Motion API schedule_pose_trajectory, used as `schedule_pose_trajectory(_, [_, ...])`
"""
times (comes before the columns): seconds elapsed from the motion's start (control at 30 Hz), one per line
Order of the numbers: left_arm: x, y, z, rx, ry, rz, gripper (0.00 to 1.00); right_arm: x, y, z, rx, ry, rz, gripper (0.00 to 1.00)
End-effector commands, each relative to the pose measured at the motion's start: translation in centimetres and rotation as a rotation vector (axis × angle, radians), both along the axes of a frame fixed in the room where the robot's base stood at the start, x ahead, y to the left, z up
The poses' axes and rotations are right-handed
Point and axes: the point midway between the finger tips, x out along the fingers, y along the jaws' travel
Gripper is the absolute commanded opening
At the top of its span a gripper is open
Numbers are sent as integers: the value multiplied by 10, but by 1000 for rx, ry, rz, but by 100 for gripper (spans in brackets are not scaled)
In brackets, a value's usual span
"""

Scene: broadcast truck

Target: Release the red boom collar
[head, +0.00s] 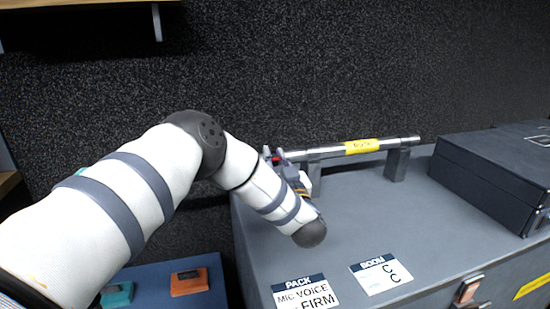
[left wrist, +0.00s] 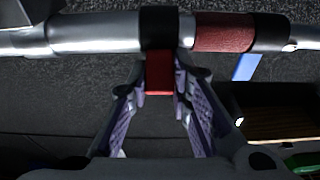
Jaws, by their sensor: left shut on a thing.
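The silver boom pole (head: 400,141) lies across supports on the grey case top, with a yellow label in its middle. In the left wrist view the pole (left wrist: 100,32) runs across the top. A black ring (left wrist: 159,28) sits around it with a red tab (left wrist: 159,74) hanging below. A red band (left wrist: 222,33) is on the pole just right of the ring. My left gripper (left wrist: 164,90) is shut on the red tab, with one finger on each side. In the head view the gripper (head: 277,160) is at the pole's left end, mostly hidden by my wrist.
The grey case top (head: 330,225) carries a "PACK" card (head: 305,293) and a "BOOM" card (head: 381,274) near its front edge. A dark box (head: 490,175) stands at right. Orange (head: 189,282) and teal (head: 117,295) items lie on a lower blue surface at left.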

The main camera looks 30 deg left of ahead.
Motion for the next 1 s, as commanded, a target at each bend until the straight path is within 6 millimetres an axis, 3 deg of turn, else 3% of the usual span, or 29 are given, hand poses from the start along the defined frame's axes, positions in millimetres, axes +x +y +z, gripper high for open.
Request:
schedule_pose_trajectory(0.03, [0, 0, -1, -1, 2, -2, 21, 0, 0, 0, 0, 0, 0, 40])
schedule_pose_trajectory(0.07, [0, 0, -1, -1, 2, -2, 28, 0, 0, 0, 0, 0, 0, 40])
schedule_pose_trajectory(0.43, [-4, -5, -2, -1, 3, -2, 28, 0, 0, 0, 0, 0, 0, 40])
schedule_pose_trajectory(0.8, [-64, -76, -21, 0, 6, -6, 28, 0, 0, 0, 0, 0, 0, 40])
schedule_pose_trajectory(1.0, [-75, -90, -23, 0, 3, -4, 28, 0, 0, 0, 0, 0, 0, 40])
